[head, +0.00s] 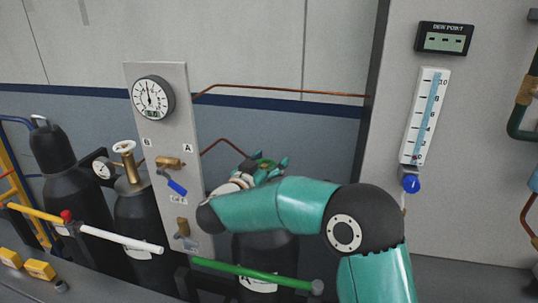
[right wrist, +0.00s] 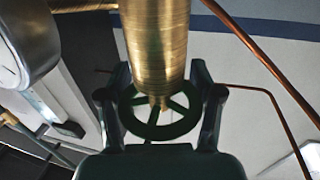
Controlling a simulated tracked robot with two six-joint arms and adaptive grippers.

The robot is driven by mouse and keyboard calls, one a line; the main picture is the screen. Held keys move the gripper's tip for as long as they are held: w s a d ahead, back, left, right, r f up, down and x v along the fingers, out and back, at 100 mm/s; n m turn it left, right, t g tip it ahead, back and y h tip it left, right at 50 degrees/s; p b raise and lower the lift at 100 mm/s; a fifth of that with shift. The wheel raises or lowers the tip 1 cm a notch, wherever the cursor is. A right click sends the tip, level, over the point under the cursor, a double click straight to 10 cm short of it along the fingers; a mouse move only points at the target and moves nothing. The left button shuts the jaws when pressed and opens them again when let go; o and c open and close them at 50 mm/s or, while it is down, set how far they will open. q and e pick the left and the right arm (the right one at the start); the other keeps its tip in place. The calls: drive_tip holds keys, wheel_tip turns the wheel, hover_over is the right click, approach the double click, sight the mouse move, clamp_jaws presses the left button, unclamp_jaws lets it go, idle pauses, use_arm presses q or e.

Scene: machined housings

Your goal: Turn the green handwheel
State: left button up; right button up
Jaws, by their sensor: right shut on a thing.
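The green handwheel (right wrist: 160,131) shows in the middle of the right wrist view, a spoked ring around a brass valve body (right wrist: 155,45). My right gripper (right wrist: 159,100) has a finger on each side of its rim and is shut on it. In the head view the handwheel (head: 264,162) is a small green patch between the teal fingers of my right gripper (head: 266,168). My forearm and wrist hide most of the valve there. My left gripper is in neither view.
A panel (head: 181,90) with a gauge and small valves stands left of my right arm. A copper pipe (head: 285,92) runs behind. Dark cylinders (head: 136,215) and a green rail (head: 250,273) lie close by. A gauge (right wrist: 22,45) is close to the left finger.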

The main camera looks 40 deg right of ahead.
drive_tip(key=shift+m+g+h, duration=0.3)
drive_tip(key=shift+g, duration=0.1)
drive_tip(key=o, duration=1)
drive_tip(key=shift+a, duration=0.1)
drive_tip(key=v, duration=1.2)
